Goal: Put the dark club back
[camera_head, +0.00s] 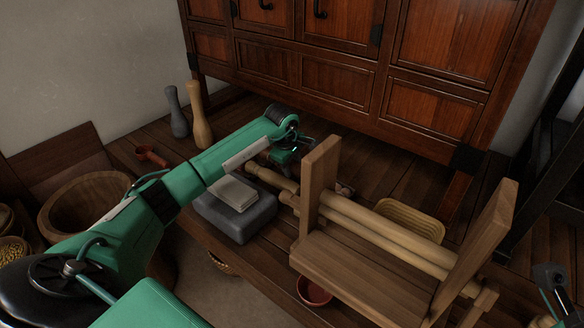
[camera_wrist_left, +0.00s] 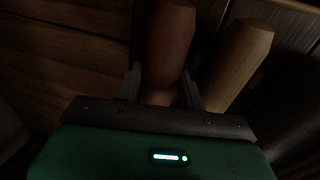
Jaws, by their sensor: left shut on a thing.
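My left gripper (camera_head: 300,150) is behind the left post of a wooden rack (camera_head: 320,185), over the dark plank top. In the left wrist view its fingers (camera_wrist_left: 161,88) are shut on a dark reddish-brown club (camera_wrist_left: 170,40), which points away from the gripper. A paler wooden club (camera_wrist_left: 238,62) lies close beside it on the right. In the head view the held club is mostly hidden by the gripper and the post, and I cannot tell what it touches.
A grey club (camera_head: 178,112) and a pale club (camera_head: 200,116) stand near the wall. A grey stone block (camera_head: 238,215) lies under my left forearm. A yellow tray (camera_head: 412,220) is behind the rack. A wooden cabinet (camera_head: 340,80) rises behind. A small red bowl (camera_head: 314,291) sits below.

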